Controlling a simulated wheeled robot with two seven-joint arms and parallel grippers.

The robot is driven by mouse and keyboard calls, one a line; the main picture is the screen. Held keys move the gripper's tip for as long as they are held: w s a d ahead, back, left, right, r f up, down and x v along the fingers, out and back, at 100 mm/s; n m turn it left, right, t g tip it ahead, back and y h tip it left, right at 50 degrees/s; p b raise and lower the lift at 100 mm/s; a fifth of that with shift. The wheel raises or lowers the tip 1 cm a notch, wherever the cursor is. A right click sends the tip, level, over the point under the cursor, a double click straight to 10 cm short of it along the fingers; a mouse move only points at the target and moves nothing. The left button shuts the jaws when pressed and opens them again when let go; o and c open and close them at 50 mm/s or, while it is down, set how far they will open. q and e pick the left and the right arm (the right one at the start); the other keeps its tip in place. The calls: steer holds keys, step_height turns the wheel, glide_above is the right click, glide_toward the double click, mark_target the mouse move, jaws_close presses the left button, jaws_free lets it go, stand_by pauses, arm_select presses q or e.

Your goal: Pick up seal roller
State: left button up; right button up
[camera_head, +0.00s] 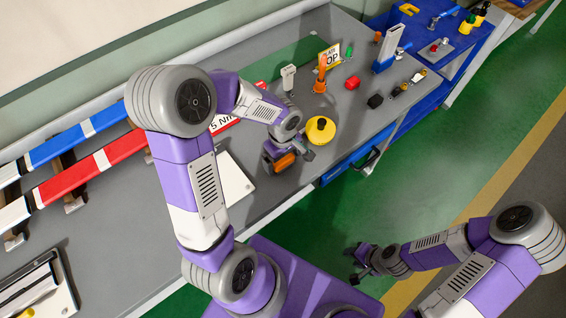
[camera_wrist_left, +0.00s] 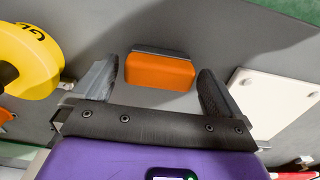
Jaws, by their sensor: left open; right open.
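An orange block with a dark grey edge (camera_wrist_left: 160,71) lies on the grey table between the spread fingers of my left gripper (camera_wrist_left: 159,76). It also shows in the head view (camera_head: 285,162), partly hidden by my left gripper (camera_head: 277,157). I take it for the seal roller, but no label on it is visible. My left gripper is open and points down over it; I cannot tell whether a finger touches it. My right gripper (camera_head: 361,266) is open and empty, low over the green floor, away from the table.
A yellow roll (camera_head: 321,130) lies close beside the left gripper; its lettering shows in the wrist view (camera_wrist_left: 28,62). A white plate (camera_head: 233,180) lies on the other side. An orange tool (camera_head: 320,77), a red block (camera_head: 352,82) and a black block (camera_head: 375,101) stand farther back.

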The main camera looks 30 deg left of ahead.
arm_select(q)
steer(key=shift+f, duration=0.95)
steer(key=shift+c, duration=0.3)
steer(key=c, duration=0.9)
step_height(320, 180, up, 10)
steer(key=shift+r+p, duration=0.1)
steer(key=shift+p, duration=0.65)
